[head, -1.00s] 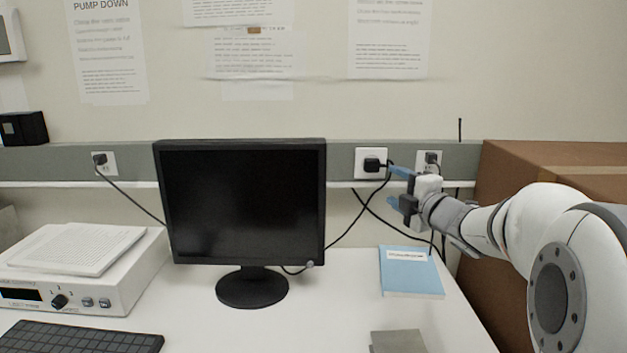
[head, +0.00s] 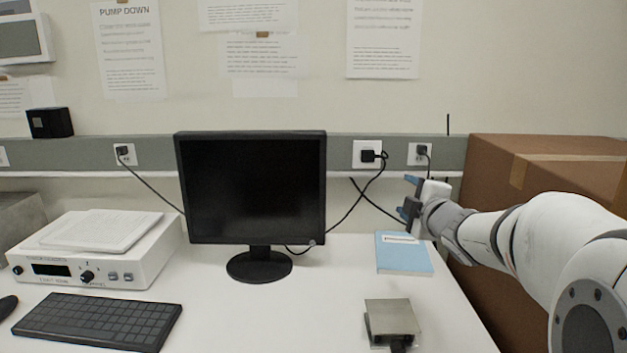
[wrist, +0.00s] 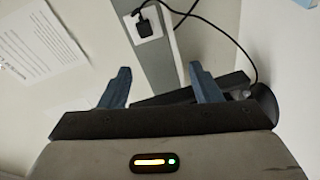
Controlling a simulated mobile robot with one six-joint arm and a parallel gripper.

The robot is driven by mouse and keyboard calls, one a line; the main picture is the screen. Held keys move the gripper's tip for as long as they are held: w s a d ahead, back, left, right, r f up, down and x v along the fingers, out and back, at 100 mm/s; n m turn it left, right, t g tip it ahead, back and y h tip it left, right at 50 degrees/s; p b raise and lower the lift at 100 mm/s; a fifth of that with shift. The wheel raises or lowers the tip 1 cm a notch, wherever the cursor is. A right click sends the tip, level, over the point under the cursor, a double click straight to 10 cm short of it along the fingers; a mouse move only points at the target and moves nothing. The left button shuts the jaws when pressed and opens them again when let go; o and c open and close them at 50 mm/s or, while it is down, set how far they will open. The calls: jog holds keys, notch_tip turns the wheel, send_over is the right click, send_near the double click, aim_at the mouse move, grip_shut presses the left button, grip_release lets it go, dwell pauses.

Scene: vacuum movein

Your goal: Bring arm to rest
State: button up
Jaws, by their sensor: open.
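My gripper (head: 405,194) is open and empty in the head view, with blue fingers. It is in the air above the right side of the desk, in front of the wall and above the blue booklet (head: 403,256). In the wrist view my gripper (wrist: 160,88) shows two blue fingers spread apart with nothing between them. Beyond them the wrist view shows the wall outlet with a black plug (wrist: 143,22) and its cable. My white arm reaches in from the right edge of the head view.
A black monitor (head: 252,188) stands mid-desk. A white instrument box (head: 75,268) with papers on it and a keyboard (head: 97,320) are at left. A grey metal box (head: 393,318) lies at the front right. A large cardboard box (head: 490,200) stands right of the desk.

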jog(key=s+a+f+m+g+h, duration=0.1)
jog(key=s+f+m+g, duration=0.3)
jog(key=s, duration=0.6)
jog(key=s+a+f+m+g+h, duration=0.1)
jog(key=s+f+m+g, duration=0.4)
jog(key=s, duration=0.5)
jog(key=s+a+f+m+g+h, duration=0.1)
jog(key=s+a+f+m+g, duration=0.2)
jog(key=s+f+m+g, duration=0.2)
jog(key=s+f+m, duration=0.3)
jog(key=s+f, duration=0.2)
jog(key=s, duration=0.1)
jog(key=shift+a+m, duration=0.15)
jog(key=shift+m, duration=0.15)
